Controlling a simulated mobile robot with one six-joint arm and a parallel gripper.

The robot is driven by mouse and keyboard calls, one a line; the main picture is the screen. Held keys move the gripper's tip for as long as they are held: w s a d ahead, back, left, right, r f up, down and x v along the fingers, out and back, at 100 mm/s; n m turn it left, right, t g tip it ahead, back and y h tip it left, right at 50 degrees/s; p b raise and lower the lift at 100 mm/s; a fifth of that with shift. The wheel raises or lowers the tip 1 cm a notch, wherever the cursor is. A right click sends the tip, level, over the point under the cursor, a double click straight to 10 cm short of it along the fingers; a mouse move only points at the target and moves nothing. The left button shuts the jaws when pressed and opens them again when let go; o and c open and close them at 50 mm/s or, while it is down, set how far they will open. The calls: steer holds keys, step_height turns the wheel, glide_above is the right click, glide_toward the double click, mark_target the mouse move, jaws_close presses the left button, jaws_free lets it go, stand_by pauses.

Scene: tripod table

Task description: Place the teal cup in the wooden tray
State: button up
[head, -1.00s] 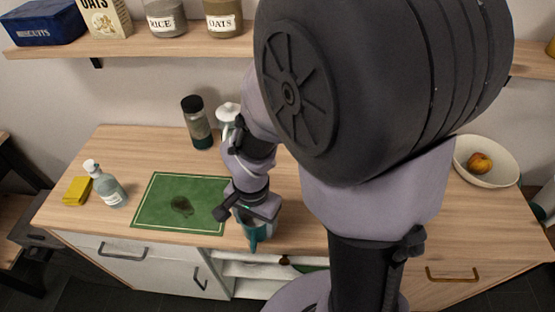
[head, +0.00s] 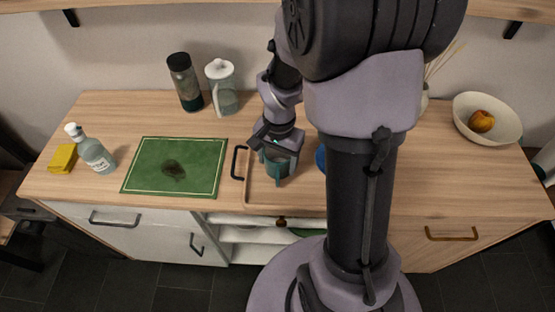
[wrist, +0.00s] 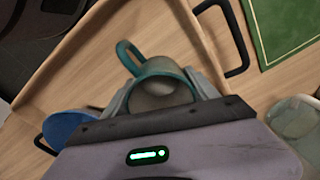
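The teal cup (head: 277,168) is upright, held between the fingers of my gripper (head: 276,154), within the outline of the wooden tray (head: 252,192). In the wrist view the cup (wrist: 158,72) shows its teal rim, greyish inside and handle, with a finger of my gripper (wrist: 161,96) against each side. The tray's wall (wrist: 62,58) and floor lie below and around it. I cannot tell whether the cup's base touches the tray floor. My arm hides the tray's right part.
A blue item (head: 320,157) sits right of the cup, partly behind my arm; it also shows in the wrist view (wrist: 68,127). A green mat (head: 200,160) lies to the left. A glass jug (head: 222,92) and dark jar (head: 184,82) stand behind. A fruit bowl (head: 487,122) is far right.

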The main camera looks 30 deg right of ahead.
steer(key=o, duration=0.3)
step_height(320, 180, up, 12)
steer(key=p, duration=0.6)
step_height(320, 180, up, 4)
steer(key=n+t, duration=0.1)
glide_above(271, 175)
steer(key=s+a+r+n+t, duration=0.1)
steer(key=s+a+r+n, duration=0.1)
steer(key=s+a+r, duration=0.1)
steer(key=s+a+r+n+t+y, duration=0.1)
steer(key=s+a+r+n+t, duration=0.1)
steer(key=s+a+r, duration=0.1)
steer(key=s+a+r+n+t, duration=0.1)
steer(key=s+a+r, duration=0.2)
steer(key=s+a, duration=0.1)
steer(key=shift+a+r+n+t+y, duration=0.3)
steer(key=shift+a+r+n+y, duration=0.1)
steer(key=shift+a, duration=0.15)
stand_by(0.4)
